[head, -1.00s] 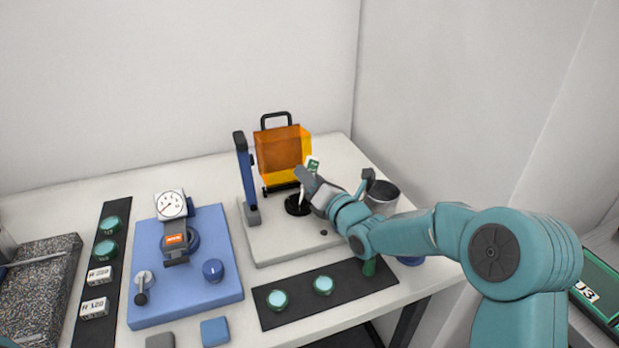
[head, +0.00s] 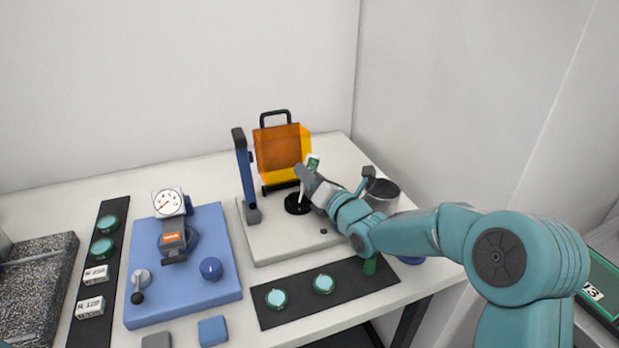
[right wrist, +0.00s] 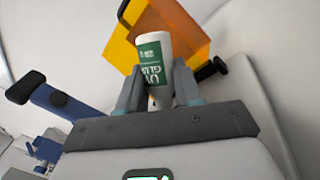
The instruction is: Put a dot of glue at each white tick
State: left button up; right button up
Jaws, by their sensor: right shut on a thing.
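My right gripper (head: 308,184) is shut on a white glue bottle with a green label (head: 312,163). The right wrist view shows the bottle (right wrist: 152,62) between the two grey fingers. In the head view, a white tip under the fingers points down at a black round disc (head: 292,207) on the pale base plate (head: 272,247). I cannot tell whether the tip touches the disc. No white ticks can be made out at this size. My left gripper is not in view.
An orange shield (head: 280,150) and a blue post (head: 245,170) stand close by the disc. A grey cup (head: 384,190) is behind my right arm. A blue plate with a dial gauge (head: 168,202) is left. A black mat (head: 300,307) with green-topped discs lies in front.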

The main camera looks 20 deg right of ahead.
aim_at(310, 166)
jog(key=shift+f+b, duration=0.25)
jog(key=shift+b, duration=0.55)
dwell(0.4)
jog(key=shift+s+f+b, duration=0.2)
jog(key=shift+f+b, duration=0.05)
jog(key=shift+b, duration=0.2)
dwell(1.0)
jog(key=shift+r, duration=1.95)
